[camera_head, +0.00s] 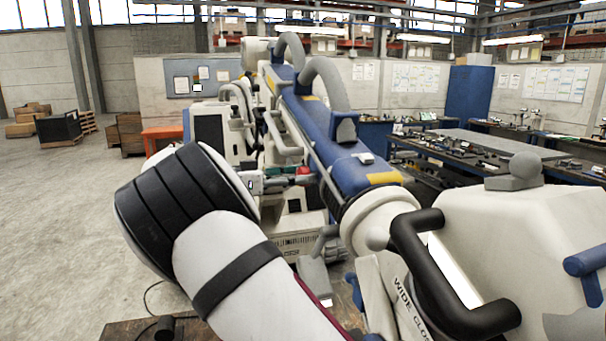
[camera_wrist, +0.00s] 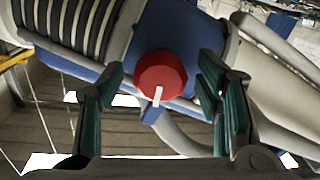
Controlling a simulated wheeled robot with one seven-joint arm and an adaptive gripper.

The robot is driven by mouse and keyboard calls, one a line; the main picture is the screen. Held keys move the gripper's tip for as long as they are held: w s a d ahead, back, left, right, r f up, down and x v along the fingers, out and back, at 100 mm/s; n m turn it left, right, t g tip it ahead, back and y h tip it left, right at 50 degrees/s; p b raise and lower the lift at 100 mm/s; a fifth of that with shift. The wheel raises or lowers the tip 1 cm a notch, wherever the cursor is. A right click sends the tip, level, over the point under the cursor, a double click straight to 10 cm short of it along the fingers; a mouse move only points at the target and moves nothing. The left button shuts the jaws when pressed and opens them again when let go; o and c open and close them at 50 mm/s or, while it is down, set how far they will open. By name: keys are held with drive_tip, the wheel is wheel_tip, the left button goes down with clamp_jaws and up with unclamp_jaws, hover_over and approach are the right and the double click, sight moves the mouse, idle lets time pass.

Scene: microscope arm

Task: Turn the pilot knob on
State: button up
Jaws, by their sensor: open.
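The pilot knob (camera_wrist: 161,76) is a red, many-sided knob with a white pointer bar, set on the blue and white microscope arm. In the wrist view it sits between and beyond the two fingertips of my gripper (camera_wrist: 160,88). The fingers are spread apart with green pads, and nothing is between them that I can see being gripped. The pointer slants slightly from vertical, toward the lower side of the knob. In the head view the microscope arm (camera_head: 340,150) runs from the back toward the right. A small red part of the knob (camera_head: 303,174) shows beside it, near my gripper (camera_head: 290,181).
A black handle (camera_head: 440,285) and a white housing (camera_head: 530,240) stand at the near right. A ribbed hose (camera_wrist: 85,22) crosses the upper left of the wrist view. Workbenches (camera_head: 480,145) stand at the back right. Open floor (camera_head: 60,220) lies to the left.

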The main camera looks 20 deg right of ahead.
drive_tip(key=shift+d, duration=0.4)
drive_tip(key=shift+c, duration=0.5)
drive_tip(key=c, duration=1.1)
drive_tip(key=shift+o, duration=0.2)
